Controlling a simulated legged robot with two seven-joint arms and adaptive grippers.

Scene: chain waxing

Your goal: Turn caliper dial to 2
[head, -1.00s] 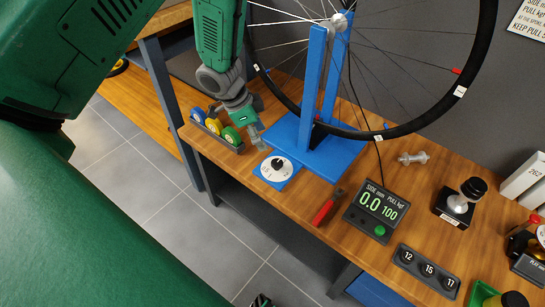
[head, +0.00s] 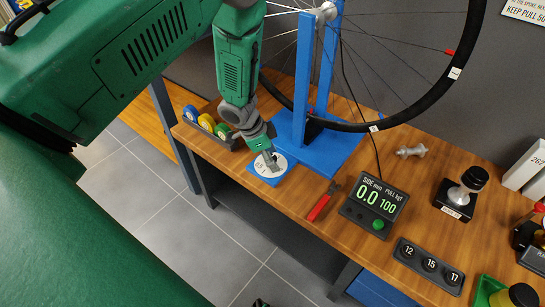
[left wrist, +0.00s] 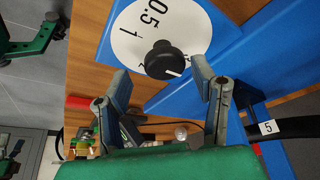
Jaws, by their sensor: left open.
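The caliper dial (head: 262,169) is a white disc on a blue plate at the front edge of the bench. In the left wrist view the dial (left wrist: 130,40) shows the marks 0.5 and 1, with a black round knob (left wrist: 165,59) at its centre. A small dark tip at the bottom edge of the head view may be my right gripper (head: 260,302).
The blue wheel stand (head: 330,150) with its wheel (head: 447,85) is just behind the dial. A tray of coloured rolls (head: 207,124) is to the left. Red-handled pliers (head: 319,207) and a digital readout (head: 374,205) showing 0.0 and 100 are to the right.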

